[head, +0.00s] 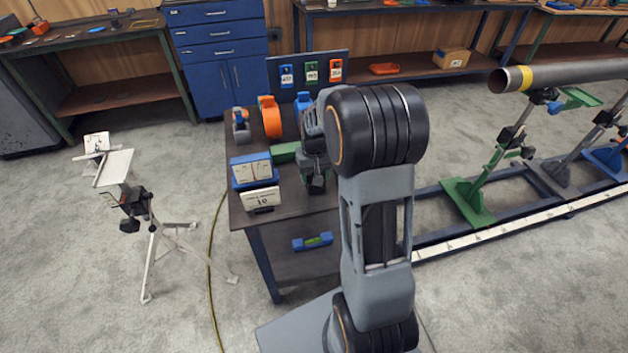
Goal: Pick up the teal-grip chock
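I cannot make out a chock with a clearly teal grip in the head view. A green block (284,152) lies on the dark workbench (291,207), partly hidden behind my arm. A grey piece with a blue part (240,123) and an orange rounded piece (269,116) stand at the back left of the bench. A blue piece (303,101) is beside them, partly covered by my arm. My gripper (316,184) appears low over the bench, right of the green block. Its fingers are too small and dark to show whether they are open or hold anything.
A blue holder with white cards (252,170) and a card marked 10 (262,199) stand at the bench's front left. A blue level (312,241) lies on the lower shelf. A pipe (580,73) rests on stands at right. A tripod (150,225) stands left.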

